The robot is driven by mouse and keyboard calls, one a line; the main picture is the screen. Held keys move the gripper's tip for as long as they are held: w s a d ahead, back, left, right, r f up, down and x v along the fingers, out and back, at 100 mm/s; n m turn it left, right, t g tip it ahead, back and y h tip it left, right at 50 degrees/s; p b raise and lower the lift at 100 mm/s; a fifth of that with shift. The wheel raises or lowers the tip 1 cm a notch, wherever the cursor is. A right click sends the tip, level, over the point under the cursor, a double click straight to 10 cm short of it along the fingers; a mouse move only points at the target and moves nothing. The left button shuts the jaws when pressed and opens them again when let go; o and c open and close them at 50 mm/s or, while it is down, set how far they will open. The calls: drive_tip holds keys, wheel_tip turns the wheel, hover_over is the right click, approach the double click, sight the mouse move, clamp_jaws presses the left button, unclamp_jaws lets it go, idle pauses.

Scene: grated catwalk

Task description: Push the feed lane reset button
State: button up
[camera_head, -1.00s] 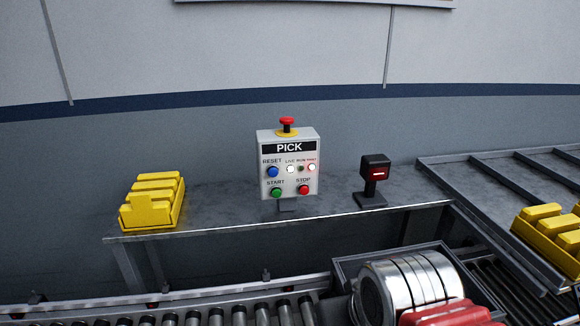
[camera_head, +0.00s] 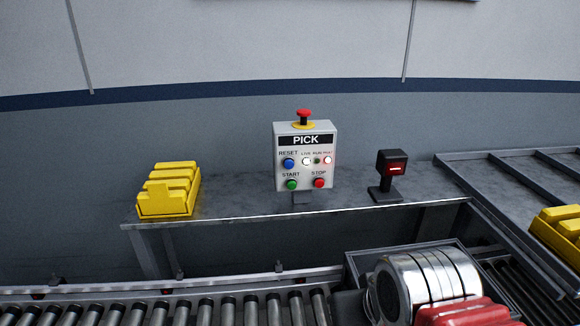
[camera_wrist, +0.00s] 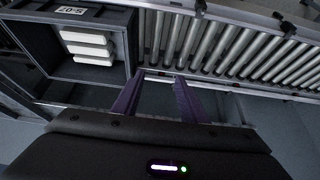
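The PICK control box (camera_head: 305,160) stands upright on a grey shelf at mid-picture in the head view. Its blue reset button (camera_head: 288,163) is at the upper left, under the RESET label. Below it are a green start button (camera_head: 292,184) and a red stop button (camera_head: 319,183). A red mushroom button (camera_head: 303,115) on a yellow collar tops the box. My gripper (camera_wrist: 158,95) shows in the wrist view with its two purple fingers apart and nothing between them. It is over the conveyor's edge; the control box is not in that view.
Yellow bins (camera_head: 168,192) stand left of the box, and a black post device (camera_head: 390,175) with a red light stands right. A roller conveyor (camera_head: 170,312) runs in front of the shelf. A dark crate (camera_wrist: 92,74) holding white blocks shows at the wrist view's upper left.

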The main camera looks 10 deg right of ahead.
clamp_jaws()
idle(1.4)
